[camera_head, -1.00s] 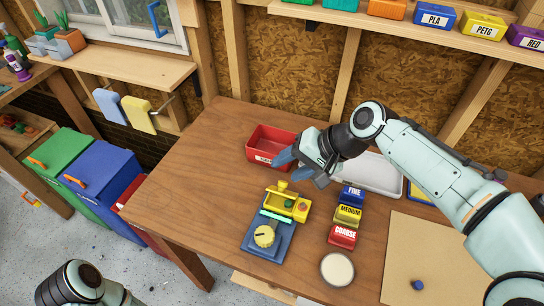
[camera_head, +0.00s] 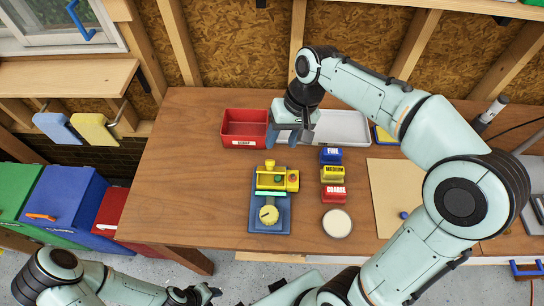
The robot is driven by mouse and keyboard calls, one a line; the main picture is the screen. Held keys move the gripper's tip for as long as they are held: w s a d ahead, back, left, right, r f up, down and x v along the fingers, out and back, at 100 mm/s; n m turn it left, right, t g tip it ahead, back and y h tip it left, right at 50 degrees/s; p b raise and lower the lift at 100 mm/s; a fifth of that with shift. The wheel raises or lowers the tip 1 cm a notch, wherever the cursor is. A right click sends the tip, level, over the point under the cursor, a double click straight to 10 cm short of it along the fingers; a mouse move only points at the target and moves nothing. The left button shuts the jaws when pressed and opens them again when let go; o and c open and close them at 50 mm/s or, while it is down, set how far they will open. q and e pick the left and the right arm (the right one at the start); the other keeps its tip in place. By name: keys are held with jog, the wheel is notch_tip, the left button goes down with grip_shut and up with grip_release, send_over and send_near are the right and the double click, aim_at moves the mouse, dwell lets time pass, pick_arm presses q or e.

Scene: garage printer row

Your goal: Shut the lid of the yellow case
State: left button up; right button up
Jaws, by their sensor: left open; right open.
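No case with a plainly readable lid shows. A flat yellow and blue item (camera_head: 383,137) lies at the back right of the bench, partly hidden by my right arm, so I cannot tell whether it is the case or has a lid. My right gripper (camera_head: 285,143) is open and empty, between the red bin and the white tray, above the bench. My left gripper (camera_head: 205,294) is at the bottom edge, low in front of the bench, open and partly cut off.
A red bin (camera_head: 244,129) and a white tray (camera_head: 342,127) stand at the back. Blue, yellow and red blocks (camera_head: 333,174) line the middle, with a round white dish (camera_head: 337,223) in front. A tan mat (camera_head: 390,190) lies right. The bench's left part is clear.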

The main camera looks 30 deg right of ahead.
aim_at(271, 161)
jog(key=x, duration=0.8)
jog(key=shift+w+a+f+b, duration=0.1)
jog(key=shift+a+f+b, duration=0.1)
jog(key=shift+f+b, duration=0.15)
jog(key=shift+r, duration=0.1)
grip_shut()
